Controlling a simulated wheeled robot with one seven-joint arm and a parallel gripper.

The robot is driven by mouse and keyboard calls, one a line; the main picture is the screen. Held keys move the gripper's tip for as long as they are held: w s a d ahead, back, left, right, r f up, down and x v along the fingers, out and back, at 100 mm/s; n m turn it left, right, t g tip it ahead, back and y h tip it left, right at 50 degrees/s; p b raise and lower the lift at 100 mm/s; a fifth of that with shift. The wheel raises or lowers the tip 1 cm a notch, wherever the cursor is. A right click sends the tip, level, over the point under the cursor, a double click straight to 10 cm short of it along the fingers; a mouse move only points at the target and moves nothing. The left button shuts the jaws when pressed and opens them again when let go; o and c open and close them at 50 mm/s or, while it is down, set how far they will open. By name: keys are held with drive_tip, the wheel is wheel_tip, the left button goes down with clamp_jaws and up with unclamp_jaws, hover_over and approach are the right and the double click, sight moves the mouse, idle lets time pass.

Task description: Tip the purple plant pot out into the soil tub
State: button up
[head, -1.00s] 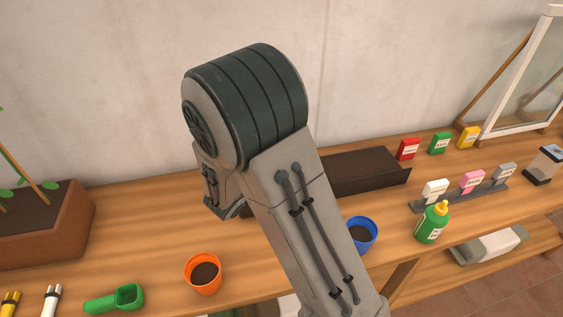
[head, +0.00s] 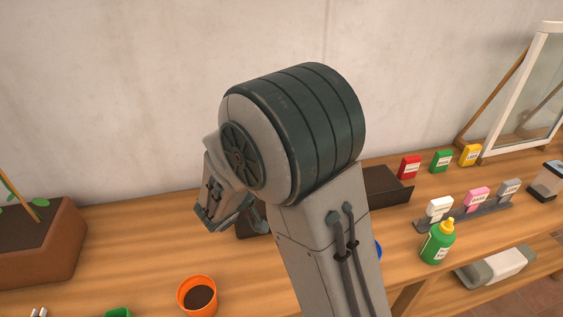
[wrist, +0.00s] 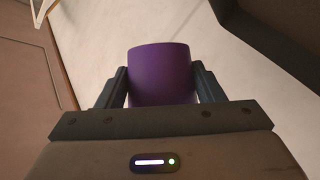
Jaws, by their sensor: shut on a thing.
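The purple plant pot (wrist: 160,72) is between the two dark fingers of my gripper (wrist: 161,80) in the wrist view. My gripper is shut on its sides. The inside of the pot is not visible. In the head view my arm hides the pot and the fingers. A long, low dark tub (head: 388,186) stands on the bench against the wall, its middle hidden behind my arm. I take it for the soil tub, but its contents cannot be made out.
An orange pot of soil (head: 197,297) stands at the front. A blue pot (head: 379,250) is mostly hidden by my arm. A brown planter (head: 45,250) stands left, a green bottle (head: 438,243) and seed packets (head: 441,161) right. The bench between planter and tub is clear.

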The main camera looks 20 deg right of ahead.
drive_tip(key=shift+r+p, duration=0.1)
drive_tip(key=shift+p, duration=0.65)
drive_tip(key=shift+r+p, duration=0.2)
drive_tip(key=shift+p, duration=1.05)
drive_tip(key=r+m+y+p, duration=0.1)
drive_tip(key=p, duration=0.1)
drive_tip(key=shift+a+p, duration=0.1)
drive_tip(key=shift+p, duration=0.25)
drive_tip(key=shift+a+r+m+g+y+p, duration=0.1)
drive_tip(key=shift+r+m+g+y+p, duration=0.15)
drive_tip(key=shift+m+p, duration=0.45)
drive_tip(key=shift+f+y+b, duration=0.35)
drive_tip(key=shift+f+b, duration=0.45)
drive_tip(key=shift+b, duration=0.25)
drive_tip(key=b, duration=0.1)
drive_tip(key=f+m+b, duration=0.1)
drive_tip(key=b, duration=0.1)
drive_tip(key=shift+w+a+y, duration=0.1)
drive_tip(key=shift+a+y, duration=0.1)
drive_tip(key=shift+y, duration=0.2)
drive_tip(key=shift+f+b, duration=0.1)
drive_tip(key=shift+b, duration=0.3)
drive_tip(key=shift+a+b, duration=0.1)
drive_tip(key=shift+b, duration=0.25)
